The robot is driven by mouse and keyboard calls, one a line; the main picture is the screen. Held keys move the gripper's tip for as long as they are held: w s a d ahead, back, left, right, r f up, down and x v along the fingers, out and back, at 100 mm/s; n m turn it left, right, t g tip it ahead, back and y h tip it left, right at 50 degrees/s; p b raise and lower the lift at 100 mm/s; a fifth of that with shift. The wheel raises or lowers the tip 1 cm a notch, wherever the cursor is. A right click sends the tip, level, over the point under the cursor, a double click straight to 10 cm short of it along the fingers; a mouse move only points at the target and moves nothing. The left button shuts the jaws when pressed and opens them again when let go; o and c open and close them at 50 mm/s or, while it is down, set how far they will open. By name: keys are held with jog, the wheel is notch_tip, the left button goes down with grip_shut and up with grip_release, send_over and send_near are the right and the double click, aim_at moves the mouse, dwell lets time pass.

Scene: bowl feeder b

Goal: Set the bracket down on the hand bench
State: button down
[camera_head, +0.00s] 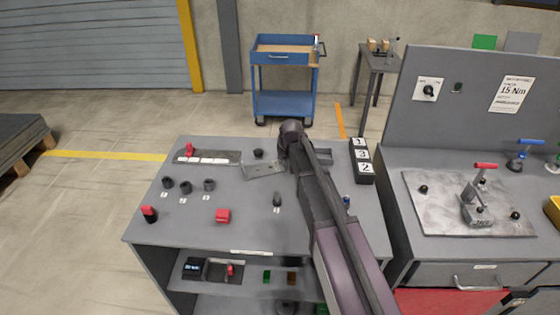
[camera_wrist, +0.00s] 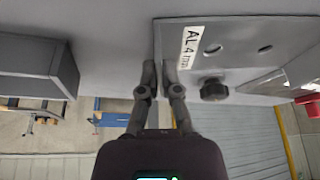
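The bracket (camera_head: 263,170) is a grey metal plate with holes, over the middle of the grey bench (camera_head: 250,225) in the head view. In the wrist view the bracket (camera_wrist: 240,40) carries a white "AL 4 mm" label and reaches right from my fingertips. My gripper (camera_wrist: 159,72) has its two fingers close together, one on each side of the bracket's upright edge, and appears shut on it. The bracket is at or just above the bench top; I cannot tell whether it touches. My arm hides the fingertips and part of the bracket in the head view.
A black knob (camera_head: 258,153) stands close behind the bracket. A red-handled clamp plate (camera_head: 207,157) is to its left, and a black numbered block (camera_head: 362,162) is to the right. The bench's front middle is fairly clear.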

jog(key=shift+f, duration=0.15)
jog(key=c, duration=0.8)
grip_release()
jog(key=p+v, duration=1.1)
jog(key=v, duration=0.1)
jog(key=shift+r, duration=0.2)
dwell(0.5)
